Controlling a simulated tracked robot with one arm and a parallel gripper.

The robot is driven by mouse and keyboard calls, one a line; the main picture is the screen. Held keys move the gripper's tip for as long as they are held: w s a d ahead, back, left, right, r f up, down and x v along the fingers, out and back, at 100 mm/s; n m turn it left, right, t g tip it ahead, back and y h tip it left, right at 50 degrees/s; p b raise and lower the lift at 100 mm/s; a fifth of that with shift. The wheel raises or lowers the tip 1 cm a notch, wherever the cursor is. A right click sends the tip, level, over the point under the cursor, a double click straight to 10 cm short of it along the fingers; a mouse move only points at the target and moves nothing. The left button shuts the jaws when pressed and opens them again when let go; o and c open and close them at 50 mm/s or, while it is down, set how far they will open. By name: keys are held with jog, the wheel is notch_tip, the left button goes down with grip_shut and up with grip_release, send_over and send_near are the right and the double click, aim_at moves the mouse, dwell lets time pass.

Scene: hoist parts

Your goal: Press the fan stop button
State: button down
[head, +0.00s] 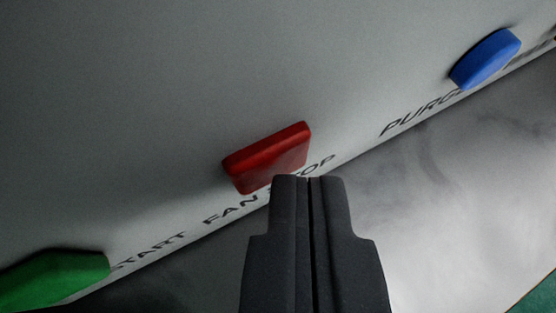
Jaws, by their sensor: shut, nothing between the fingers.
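The fan stop button is a red, roughly rectangular block (268,157) standing out from a grey panel (150,90). The lettering "FAN STOP" runs along the panel just below it, partly covered by my fingers. My gripper (307,180) is shut and empty, a dark pair of fingers rising from the bottom of the head view. Its tips show just below and right of the red button's lower edge. I cannot tell whether they touch the button or the panel.
A green button (55,278) labelled START is at the lower left. Below the panel's slanted edge lies a pale grey smudged surface (450,180).

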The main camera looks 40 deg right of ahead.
jog(key=shift+s+a+b, duration=0.25)
jog(key=shift+s+b, duration=0.5)
jog(key=shift+s+a+f+b, duration=0.15)
jog(key=shift+s+b, duration=0.4)
jog(key=shift+s, duration=0.3)
jog(key=shift+s+a+b, duration=0.2)
jog(key=shift+s+b, duration=0.1)
jog(key=shift+s, duration=0.5)
jog(key=shift+s+a+b, duration=0.2)
jog(key=shift+s+b, duration=0.1)
jog(key=shift+s, duration=0.5)
